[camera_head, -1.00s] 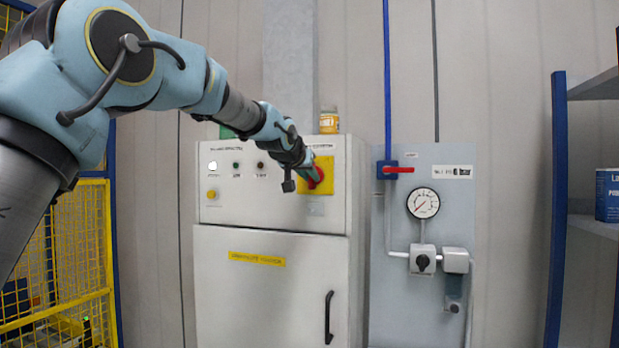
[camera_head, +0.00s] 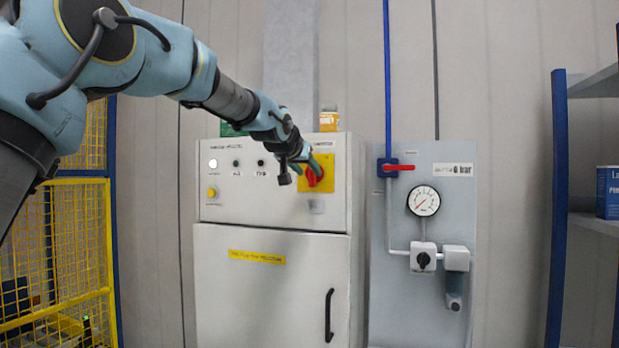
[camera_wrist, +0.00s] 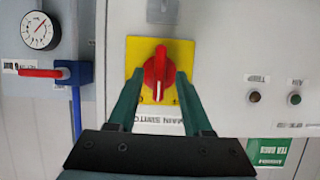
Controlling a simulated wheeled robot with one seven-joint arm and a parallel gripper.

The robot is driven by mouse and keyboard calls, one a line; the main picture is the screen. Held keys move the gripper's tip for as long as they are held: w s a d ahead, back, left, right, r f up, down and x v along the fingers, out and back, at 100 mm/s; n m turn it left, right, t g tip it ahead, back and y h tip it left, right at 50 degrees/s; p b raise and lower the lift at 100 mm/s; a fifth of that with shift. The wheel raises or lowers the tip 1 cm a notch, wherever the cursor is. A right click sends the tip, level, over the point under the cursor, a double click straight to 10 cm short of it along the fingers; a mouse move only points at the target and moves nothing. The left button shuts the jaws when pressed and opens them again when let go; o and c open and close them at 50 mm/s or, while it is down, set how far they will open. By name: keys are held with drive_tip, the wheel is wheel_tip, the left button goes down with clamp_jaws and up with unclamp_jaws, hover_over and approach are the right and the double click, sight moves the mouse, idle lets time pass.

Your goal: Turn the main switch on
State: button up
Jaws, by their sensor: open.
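The main switch is a red rotary knob (camera_head: 315,176) on a yellow plate (camera_head: 329,160) at the upper right of the grey cabinet's front. In the wrist view the red knob (camera_wrist: 157,70) shows on its yellow plate (camera_wrist: 180,48), with a partly covered "MAIN SWITCH" label (camera_wrist: 160,121) beside it. My gripper (camera_wrist: 157,88) is open, with its green fingers on either side of the knob's near end; I cannot tell whether they touch it. In the head view my gripper (camera_head: 309,168) is at the knob and partly hides the plate.
The cabinet (camera_head: 270,285) has indicator lamps and a yellow button (camera_head: 212,193) left of the switch. To the right, a panel carries a red-handled valve (camera_head: 398,168), a gauge (camera_head: 423,201) and a black knob (camera_head: 423,261).

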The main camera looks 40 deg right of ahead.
drive_tip(key=b+v, duration=0.2)
drive_tip(key=v, duration=0.6)
drive_tip(key=shift+a, duration=0.2)
drive_tip(key=shift+s, duration=0.15)
drive_tip(key=w+a+f+n+y, duration=0.3)
drive_tip(key=w+a+f+y, duration=0.15)
drive_tip(key=a+f, duration=0.8)
drive_tip(key=w+a+f+n+y, duration=0.25)
drive_tip(key=w+a+f, duration=0.25)
drive_tip(key=a+f, duration=0.7)
drive_tip(key=s+a+f+n+g+y, duration=0.1)
drive_tip(key=s+a+f+y, duration=0.1)
drive_tip(key=a+f, duration=0.45)
drive_tip(key=s+a+f+n+g+y, duration=0.1)
drive_tip(key=s+a+f, duration=0.15)
drive_tip(key=a, duration=0.65)
drive_tip(key=s+a+f+n+g+y, duration=0.1)
drive_tip(key=s+a+f+n+g, duration=0.2)
drive_tip(key=s+a+f, duration=0.6)
drive_tip(key=s+a, duration=0.2)
drive_tip(key=a, duration=0.2)
drive_tip(key=shift+y, duration=0.3)
drive_tip(key=shift+s+n, duration=0.1)
drive_tip(key=shift+n, duration=0.15)
